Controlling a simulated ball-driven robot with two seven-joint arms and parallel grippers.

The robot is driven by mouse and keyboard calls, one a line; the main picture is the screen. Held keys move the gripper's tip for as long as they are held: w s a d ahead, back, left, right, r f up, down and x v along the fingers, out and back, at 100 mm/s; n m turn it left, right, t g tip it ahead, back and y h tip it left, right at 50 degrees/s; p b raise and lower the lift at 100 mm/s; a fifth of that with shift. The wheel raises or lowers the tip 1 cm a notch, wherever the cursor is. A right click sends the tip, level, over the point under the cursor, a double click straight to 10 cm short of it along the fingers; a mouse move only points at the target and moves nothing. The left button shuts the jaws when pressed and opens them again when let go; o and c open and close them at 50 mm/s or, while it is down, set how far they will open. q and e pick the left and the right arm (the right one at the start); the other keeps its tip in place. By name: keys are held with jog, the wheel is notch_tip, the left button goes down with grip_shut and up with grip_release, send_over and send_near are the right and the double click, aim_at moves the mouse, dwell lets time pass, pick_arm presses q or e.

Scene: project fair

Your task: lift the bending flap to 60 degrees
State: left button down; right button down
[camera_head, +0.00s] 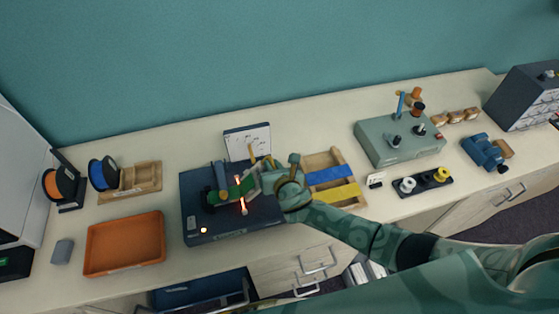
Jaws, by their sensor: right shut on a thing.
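The bending machine is a dark blue flat base (235,225) on the bench, left of the middle. A narrow green piece (225,194) lies over the base beside the glowing line. My right gripper (252,180) reaches in from the right and is shut at the bending flap over the base. The hand hides most of the flap and its grip point, so its angle cannot be read. My left gripper is not in view.
An orange tray (125,262) stands left of the base. Blue and orange spools (103,173) are behind it. A white card (247,141) stands behind the base. A wooden tray (322,160) with blue and yellow strips is close right. A grey-green box (400,148) stands further right.

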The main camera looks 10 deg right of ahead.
jog(key=shift+a+r+p, duration=0.7)
jog(key=shift+a+r, duration=0.3)
jog(key=shift+s+a+r, duration=0.1)
jog(key=shift+a, duration=0.2)
jog(key=shift+s+a, duration=0.1)
jog(key=c, duration=1.4)
grip_release()
jog(key=shift+c, duration=0.2)
jog(key=shift+a, duration=0.1)
